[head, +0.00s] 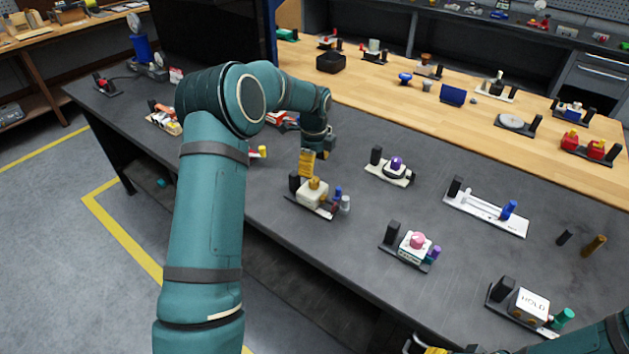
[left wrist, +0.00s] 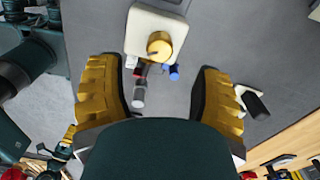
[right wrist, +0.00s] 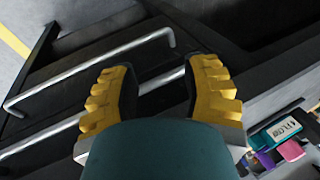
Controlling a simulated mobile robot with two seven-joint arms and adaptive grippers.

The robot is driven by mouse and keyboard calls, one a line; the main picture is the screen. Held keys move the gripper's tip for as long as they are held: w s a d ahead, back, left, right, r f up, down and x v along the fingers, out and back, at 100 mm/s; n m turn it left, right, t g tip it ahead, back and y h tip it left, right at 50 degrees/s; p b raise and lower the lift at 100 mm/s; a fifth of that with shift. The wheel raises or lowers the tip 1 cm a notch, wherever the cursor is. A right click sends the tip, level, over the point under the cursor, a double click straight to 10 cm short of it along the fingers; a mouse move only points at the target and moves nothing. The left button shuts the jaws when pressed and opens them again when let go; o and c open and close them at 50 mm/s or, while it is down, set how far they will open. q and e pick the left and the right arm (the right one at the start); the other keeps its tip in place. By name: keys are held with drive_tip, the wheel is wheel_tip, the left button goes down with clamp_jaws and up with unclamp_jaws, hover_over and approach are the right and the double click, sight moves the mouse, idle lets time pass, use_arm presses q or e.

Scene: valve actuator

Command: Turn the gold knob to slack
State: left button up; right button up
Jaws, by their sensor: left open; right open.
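The gold knob (head: 314,184) sits on top of a cream box (head: 311,197) on the dark table in the head view. In the left wrist view the gold knob (left wrist: 159,45) is at the top middle, on the cream box (left wrist: 150,22). My left gripper (head: 307,165) is just above and behind the knob. In the left wrist view my left gripper (left wrist: 160,95) is open and empty, with its fingers wide apart and the knob beyond the gap. My right gripper (right wrist: 160,85) is open and empty, low by metal bar handles. Any slack marking is unreadable.
A purple-knob device (head: 397,164), a pink-knob device (head: 416,241) and a slider plate (head: 486,213) stand to the right. Bare dark table lies between them.

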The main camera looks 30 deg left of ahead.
sight(314, 179)
use_arm(q)
drive_tip(key=shift+f, duration=3.1)
clamp_jaws()
